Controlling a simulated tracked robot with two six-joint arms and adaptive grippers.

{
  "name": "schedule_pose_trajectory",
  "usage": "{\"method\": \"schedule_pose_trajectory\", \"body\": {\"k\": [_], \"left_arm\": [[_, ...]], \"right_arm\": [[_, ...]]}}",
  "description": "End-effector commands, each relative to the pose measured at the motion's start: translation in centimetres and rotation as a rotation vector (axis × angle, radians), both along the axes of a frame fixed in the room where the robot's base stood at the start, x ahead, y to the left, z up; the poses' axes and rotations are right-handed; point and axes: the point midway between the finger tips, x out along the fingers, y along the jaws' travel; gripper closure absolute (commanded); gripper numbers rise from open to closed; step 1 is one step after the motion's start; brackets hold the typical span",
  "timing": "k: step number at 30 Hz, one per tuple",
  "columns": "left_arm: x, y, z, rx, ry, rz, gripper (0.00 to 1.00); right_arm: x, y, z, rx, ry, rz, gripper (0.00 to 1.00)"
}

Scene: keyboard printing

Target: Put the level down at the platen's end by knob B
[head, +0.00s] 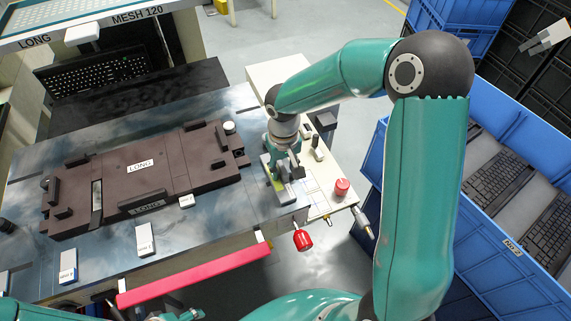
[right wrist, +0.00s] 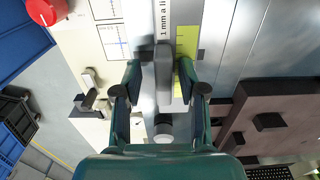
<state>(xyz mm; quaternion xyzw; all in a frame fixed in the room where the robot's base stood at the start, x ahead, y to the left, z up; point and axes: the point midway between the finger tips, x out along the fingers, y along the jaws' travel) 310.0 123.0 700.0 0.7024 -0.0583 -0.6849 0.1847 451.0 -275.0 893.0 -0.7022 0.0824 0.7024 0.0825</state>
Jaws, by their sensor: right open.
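The dark brown platen (head: 180,172), with LONG labels, lies on the steel table at the left in the head view; part of it shows at the right wrist view's right (right wrist: 285,105). My right gripper (head: 283,178) is at the table's right end, apart from the platen. In the right wrist view its fingers (right wrist: 162,82) stand apart on either side of a grey bar (right wrist: 164,65), which may be the level; I cannot tell for sure. A pale round knob (head: 229,127) stands at the platen's far right corner; its letter is unreadable. Only pieces of my left arm show at the bottom.
A yellow-green scale strip (right wrist: 187,45) lies beside the right fingers. A red button (head: 342,187) and a red handle (head: 302,240) are at the right bench. White cards (head: 146,240) line the table's front. Blue crates (head: 480,235) stand at the right.

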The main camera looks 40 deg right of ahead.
Motion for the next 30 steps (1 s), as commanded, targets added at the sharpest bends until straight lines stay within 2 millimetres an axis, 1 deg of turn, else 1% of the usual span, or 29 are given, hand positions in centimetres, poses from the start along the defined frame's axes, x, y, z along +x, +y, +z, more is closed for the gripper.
{"method": "schedule_pose_trajectory", "body": {"k": [4,8,15,21,25,30], "left_arm": [[0.0,0.0,0.1,0.0,0.0,0.0,0.32],[0.0,0.0,0.0,0.0,0.0,0.0,0.32],[0.0,0.0,-0.2,0.0,0.0,0.0,0.32],[0.0,0.0,-0.3,0.0,0.0,0.0,0.32],[0.0,0.0,-0.3,0.0,0.0,0.0,0.32],[0.0,0.0,-0.3,0.0,0.0,0.0,0.32]], "right_arm": [[0.1,0.0,0.6,-0.001,-0.003,-0.001,0.59],[0.1,-0.1,2.2,-0.001,-0.005,-0.003,0.59],[0.1,0.0,7.1,-0.001,-0.007,-0.001,0.59],[0.1,0.0,10.5,0.0,-0.004,-0.001,0.59],[0.0,0.0,11.7,0.001,-0.002,-0.001,0.59],[-0.1,-0.1,12.2,0.0,0.001,-0.001,0.59]]}}
